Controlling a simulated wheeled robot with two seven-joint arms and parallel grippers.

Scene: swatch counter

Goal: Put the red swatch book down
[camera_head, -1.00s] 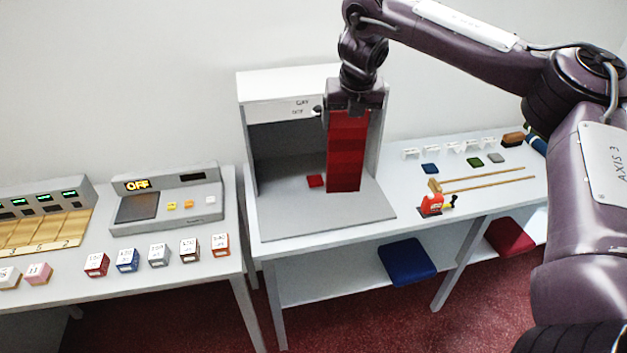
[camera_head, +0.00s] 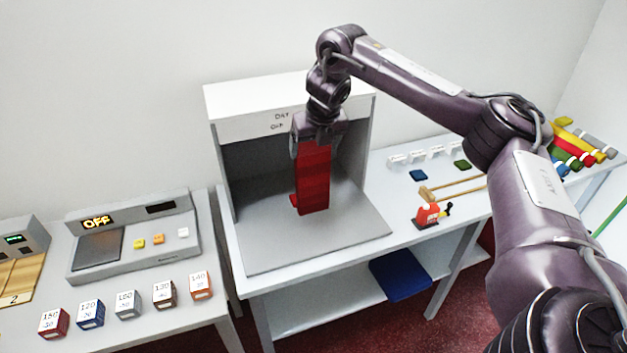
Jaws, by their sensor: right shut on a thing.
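My right gripper (camera_head: 318,128) is shut on the top end of the red swatch book (camera_head: 315,180). My left gripper is not in view.
A blue cushion-like block (camera_head: 402,275) lies on the lower shelf. The booth floor's front is clear.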

